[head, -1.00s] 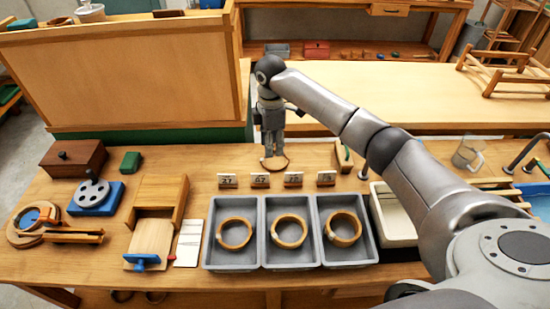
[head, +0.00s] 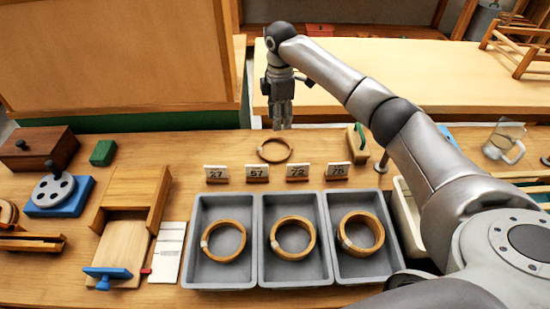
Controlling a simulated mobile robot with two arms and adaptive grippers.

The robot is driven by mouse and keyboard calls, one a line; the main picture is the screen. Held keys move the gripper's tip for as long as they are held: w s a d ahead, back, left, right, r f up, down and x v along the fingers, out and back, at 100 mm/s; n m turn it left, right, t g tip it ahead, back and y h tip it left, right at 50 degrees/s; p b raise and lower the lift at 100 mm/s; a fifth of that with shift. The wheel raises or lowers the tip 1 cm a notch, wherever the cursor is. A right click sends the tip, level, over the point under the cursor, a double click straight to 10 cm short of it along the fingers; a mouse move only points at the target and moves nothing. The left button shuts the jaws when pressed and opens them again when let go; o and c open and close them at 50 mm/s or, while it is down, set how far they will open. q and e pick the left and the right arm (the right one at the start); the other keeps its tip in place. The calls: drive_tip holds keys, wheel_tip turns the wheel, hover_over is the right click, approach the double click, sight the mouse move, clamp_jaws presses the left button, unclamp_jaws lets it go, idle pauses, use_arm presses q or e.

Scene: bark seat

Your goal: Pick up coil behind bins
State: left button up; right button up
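A thin brown coil (head: 275,150) lies flat on the wooden bench behind the grey bins, just behind the number cards. Three grey bins stand side by side: left (head: 197,272), middle (head: 268,270) and right (head: 335,262). Each holds one thicker coil with a pale band: left (head: 208,252), middle (head: 279,252) and right (head: 346,245). My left gripper is out of view.
Number cards (head: 257,172) stand between the bins and the thin coil. A small green-and-wood block (head: 357,140) stands right of the coil, and a glass mug (head: 504,143) further right. A wooden box (head: 140,195) and a tall wooden panel (head: 120,55) are at the left.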

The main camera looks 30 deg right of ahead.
wheel_tip(320, 180, down, 7)
drive_tip(key=b, duration=0.5)
hover_over(279, 159)
drive_tip(key=f, duration=0.5)
drive_tip(key=shift+s+a, duration=0.15)
drive_tip(key=shift+s, duration=0.1)
drive_tip(key=shift+w+d+f, duration=0.1)
drive_tip(key=shift+w+f, duration=0.05)
drive_tip(key=shift+f, duration=1.35)
drive_tip(key=shift+w+d+f, duration=0.1)
drive_tip(key=shift+f, duration=1.4)
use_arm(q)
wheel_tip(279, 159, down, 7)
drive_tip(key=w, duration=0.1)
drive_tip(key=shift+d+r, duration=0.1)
use_arm(e)
drive_tip(key=shift+c, duration=0.2)
clamp_jaws()
